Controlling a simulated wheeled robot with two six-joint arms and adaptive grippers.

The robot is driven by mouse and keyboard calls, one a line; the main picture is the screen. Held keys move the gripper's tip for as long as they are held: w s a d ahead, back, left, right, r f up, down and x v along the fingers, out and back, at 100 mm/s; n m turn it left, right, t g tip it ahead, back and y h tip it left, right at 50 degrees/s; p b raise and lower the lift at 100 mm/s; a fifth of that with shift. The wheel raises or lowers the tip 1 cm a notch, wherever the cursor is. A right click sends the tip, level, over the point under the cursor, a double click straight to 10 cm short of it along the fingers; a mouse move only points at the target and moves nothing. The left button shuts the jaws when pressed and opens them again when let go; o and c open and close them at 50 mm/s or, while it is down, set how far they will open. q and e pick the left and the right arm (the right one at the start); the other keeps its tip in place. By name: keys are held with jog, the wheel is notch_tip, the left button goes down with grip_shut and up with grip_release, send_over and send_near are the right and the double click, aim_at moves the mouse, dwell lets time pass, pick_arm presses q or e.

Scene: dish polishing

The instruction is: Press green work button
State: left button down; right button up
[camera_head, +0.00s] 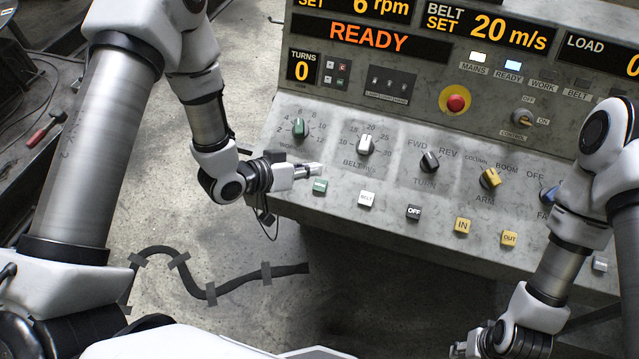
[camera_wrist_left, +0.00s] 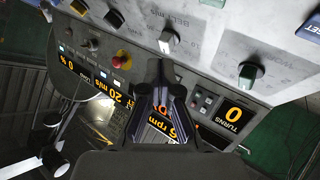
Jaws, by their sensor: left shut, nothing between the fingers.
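The green work button (camera_head: 320,186) sits at the left end of the button row on the sloping console front.
Beside the button are a white belt button (camera_head: 366,199) and a black off button (camera_head: 413,212). Above stand a green knob (camera_head: 299,128) and a white knob (camera_head: 366,145). A red stop button (camera_head: 455,103) is higher up. The display (camera_head: 367,40) reads READY.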

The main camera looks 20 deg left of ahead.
aim_at(316, 190)
pick_arm(q)
jog(key=w+f+b, duration=0.1)
jog(key=f+b, duration=0.1)
jog(key=w+f+b, duration=0.1)
jog(key=f+b, duration=0.1)
jog(key=f, duration=0.1)
jog(key=w+f+b, duration=0.1)
jog(key=f+b, duration=0.1)
jog(key=f, duration=0.1)
jog(key=shift+d+f, duration=0.1)
jog(key=shift+f, duration=0.1)
dwell(1.2)
jog(key=shift+f+b, duration=0.35)
jog(key=shift+b, duration=0.1)
